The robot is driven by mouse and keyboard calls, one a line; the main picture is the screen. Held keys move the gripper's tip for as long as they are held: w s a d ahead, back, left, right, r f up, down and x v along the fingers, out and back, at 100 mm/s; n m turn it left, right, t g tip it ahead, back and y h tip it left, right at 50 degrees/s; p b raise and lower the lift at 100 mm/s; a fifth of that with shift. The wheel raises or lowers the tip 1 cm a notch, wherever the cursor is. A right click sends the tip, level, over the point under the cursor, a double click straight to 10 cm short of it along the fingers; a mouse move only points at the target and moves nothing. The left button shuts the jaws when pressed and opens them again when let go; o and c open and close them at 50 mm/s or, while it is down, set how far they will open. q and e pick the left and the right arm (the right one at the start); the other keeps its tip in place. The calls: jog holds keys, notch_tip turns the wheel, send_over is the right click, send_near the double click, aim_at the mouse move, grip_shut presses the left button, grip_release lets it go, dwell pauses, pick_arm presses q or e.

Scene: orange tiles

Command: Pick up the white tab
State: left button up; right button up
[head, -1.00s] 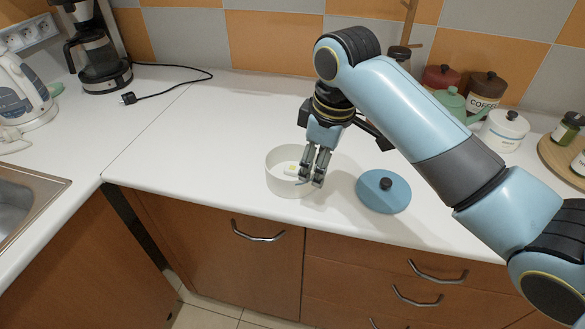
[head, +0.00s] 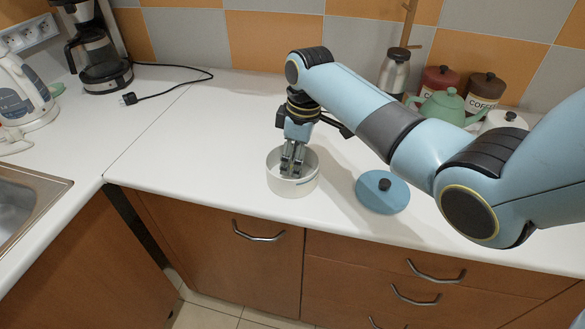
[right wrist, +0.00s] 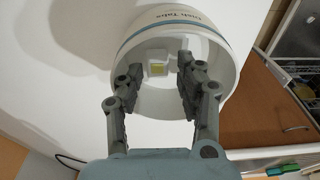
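My right gripper (head: 291,168) points down into the pot. In the right wrist view, its two fingers are apart, one on each side of the tab, with nothing held between them. In the head view the fingers hide the tab. My left gripper is not in view.
A blue lid (head: 383,194) with a dark knob lies on the counter right of the pot. A green teapot (head: 445,106), a steel flask (head: 394,72) and canisters stand at the back right. The counter (head: 200,150) left of the pot is clear.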

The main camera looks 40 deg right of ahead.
jog(key=shift+w+f, duration=0.1)
jog(key=shift+f, duration=0.7)
jog(key=c, duration=0.6)
